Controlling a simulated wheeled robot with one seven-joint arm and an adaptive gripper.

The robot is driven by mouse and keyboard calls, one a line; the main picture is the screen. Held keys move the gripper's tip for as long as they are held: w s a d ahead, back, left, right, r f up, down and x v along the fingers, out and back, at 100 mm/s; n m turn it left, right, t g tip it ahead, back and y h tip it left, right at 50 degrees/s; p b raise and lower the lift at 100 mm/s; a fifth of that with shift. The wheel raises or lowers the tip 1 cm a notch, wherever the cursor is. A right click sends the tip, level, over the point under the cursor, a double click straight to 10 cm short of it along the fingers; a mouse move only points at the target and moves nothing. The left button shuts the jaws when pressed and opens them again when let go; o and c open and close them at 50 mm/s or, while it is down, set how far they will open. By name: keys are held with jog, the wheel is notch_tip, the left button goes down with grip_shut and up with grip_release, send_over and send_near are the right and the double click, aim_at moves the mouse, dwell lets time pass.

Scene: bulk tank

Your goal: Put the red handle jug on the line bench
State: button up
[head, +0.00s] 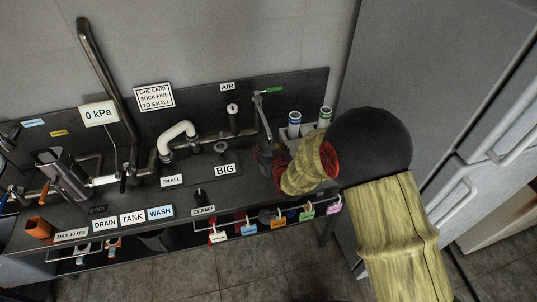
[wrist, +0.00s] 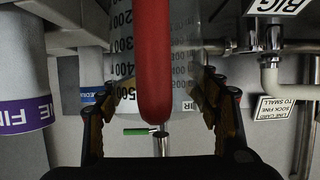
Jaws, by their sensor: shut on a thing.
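The red handle jug shows close up in the wrist view: a red handle (wrist: 155,70) in front of a clear body with dark volume marks (wrist: 184,62). My gripper (wrist: 158,92) has one finger on each side of the jug and is shut on it. In the head view my gripper (head: 268,156) is over the right part of the dark line bench (head: 245,192). There the jug is hard to make out among my gripper and arm. I cannot tell whether its base touches the bench.
Behind my gripper is the AIR valve with a green lever (head: 273,89). Two white banded rolls (head: 294,122) stand at the bench's right end. The white elbow pipe (head: 178,137) and BIG label (head: 225,170) are to the left. Coloured padlocks (head: 278,221) hang below the front edge.

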aim_at(268, 152)
notch_tip(268, 152, down, 3)
jog(key=shift+f+b, duration=0.1)
jog(key=shift+b, duration=0.3)
jog(key=shift+r, duration=0.2)
jog(key=shift+f, duration=0.1)
jog(key=o, duration=0.7)
jog(key=shift+f, duration=0.15)
jog(key=o, duration=0.5)
jog(key=shift+o, duration=0.2)
